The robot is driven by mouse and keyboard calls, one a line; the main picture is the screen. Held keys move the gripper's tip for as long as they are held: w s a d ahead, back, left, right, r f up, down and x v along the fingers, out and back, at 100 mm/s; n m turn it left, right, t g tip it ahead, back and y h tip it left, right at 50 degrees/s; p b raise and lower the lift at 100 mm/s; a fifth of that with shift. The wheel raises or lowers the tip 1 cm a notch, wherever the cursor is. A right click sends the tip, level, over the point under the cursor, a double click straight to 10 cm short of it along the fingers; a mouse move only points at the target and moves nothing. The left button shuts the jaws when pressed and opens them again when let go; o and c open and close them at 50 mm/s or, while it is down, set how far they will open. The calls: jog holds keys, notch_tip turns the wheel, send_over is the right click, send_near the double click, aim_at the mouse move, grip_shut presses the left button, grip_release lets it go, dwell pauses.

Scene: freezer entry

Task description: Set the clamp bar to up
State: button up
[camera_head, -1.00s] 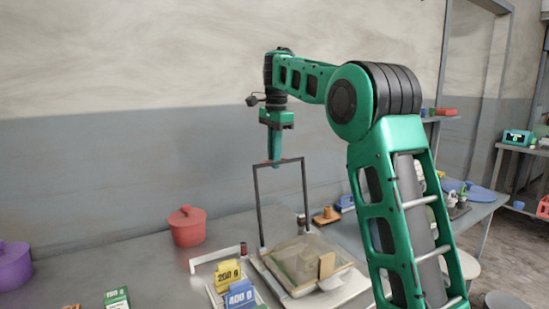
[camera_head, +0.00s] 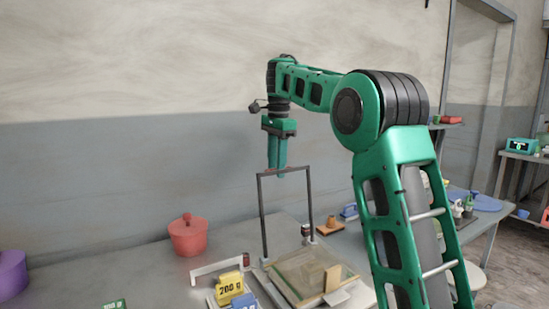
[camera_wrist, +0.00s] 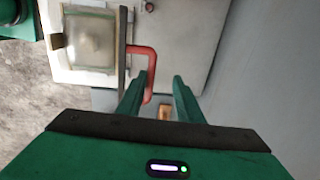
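The clamp bar (camera_head: 261,215) is a dark U-shaped frame standing upright at the back of a flat press-like device (camera_head: 312,272). A red handle (camera_wrist: 152,62) is joined to the bar, which also shows in the wrist view (camera_wrist: 121,60). My gripper (camera_head: 277,167) points down just above the bar's top crosspiece. In the wrist view its two fingers (camera_wrist: 158,84) are apart, with the lower part of the red handle between or just beyond them. I cannot tell whether either finger touches the handle.
Left of the device are a red lidded pot (camera_head: 188,237), a yellow weight block (camera_head: 228,286) and a blue block (camera_head: 243,301). A purple pot (camera_head: 10,275) stands at the far left. An orange item (camera_head: 330,224) lies behind the device. The wall is close behind.

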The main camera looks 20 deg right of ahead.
notch_tip(320, 180, up, 10)
jog(key=shift+s+r, duration=0.2)
jog(key=shift+s, duration=0.05)
jog(key=shift+c, duration=0.3)
